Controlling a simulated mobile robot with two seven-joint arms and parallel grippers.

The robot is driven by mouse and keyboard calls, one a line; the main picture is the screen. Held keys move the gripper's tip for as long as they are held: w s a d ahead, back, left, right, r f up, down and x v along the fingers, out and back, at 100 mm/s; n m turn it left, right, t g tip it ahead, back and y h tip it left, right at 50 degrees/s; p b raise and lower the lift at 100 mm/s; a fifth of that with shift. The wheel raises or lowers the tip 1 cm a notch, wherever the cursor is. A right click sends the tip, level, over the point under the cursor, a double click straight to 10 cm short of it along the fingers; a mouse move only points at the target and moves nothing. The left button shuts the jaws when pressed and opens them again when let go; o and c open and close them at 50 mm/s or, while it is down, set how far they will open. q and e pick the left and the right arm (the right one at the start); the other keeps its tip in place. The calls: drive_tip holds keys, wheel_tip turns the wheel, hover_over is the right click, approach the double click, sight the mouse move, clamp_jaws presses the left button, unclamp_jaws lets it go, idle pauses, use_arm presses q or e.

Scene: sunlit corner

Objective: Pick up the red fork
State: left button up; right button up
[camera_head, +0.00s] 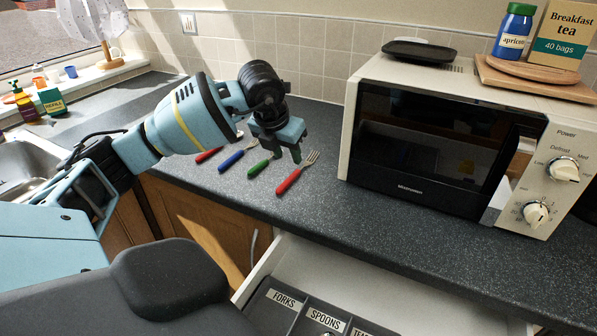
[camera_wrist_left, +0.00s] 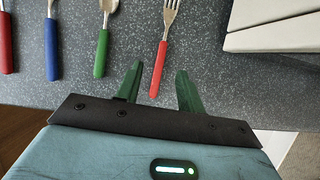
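The red fork (camera_head: 291,180) lies on the dark speckled counter, its metal tines pointing to the back right and its red handle toward the front edge. In the left wrist view the red fork (camera_wrist_left: 160,62) has its handle between the two green fingers in the picture. My left gripper (camera_head: 288,154) is open and empty, pointing down above the counter beside the fork. The open fingers also show in the wrist view (camera_wrist_left: 159,68), with a gap on both sides of the handle. I cannot tell the exact height above the fork. My right gripper is not in view.
Green (camera_head: 258,168), blue (camera_head: 232,160) and another red-handled (camera_head: 208,155) utensil lie left of the fork. A microwave (camera_head: 430,150) stands to the right. Below the counter is an open drawer (camera_head: 262,268) with compartments labelled forks and spoons. A sink (camera_head: 25,165) is at the left.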

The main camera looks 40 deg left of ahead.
sight(297, 171)
use_arm(q)
drive_tip(key=shift+w+x, duration=0.2)
drive_tip(key=shift+x, duration=1.5)
drive_tip(key=shift+w+x, duration=0.2)
drive_tip(key=shift+x, duration=1.55)
drive_tip(key=shift+d+r, duration=0.1)
drive_tip(key=shift+r, duration=0.1)
drive_tip(key=shift+c, duration=0.5)
clamp_jaws()
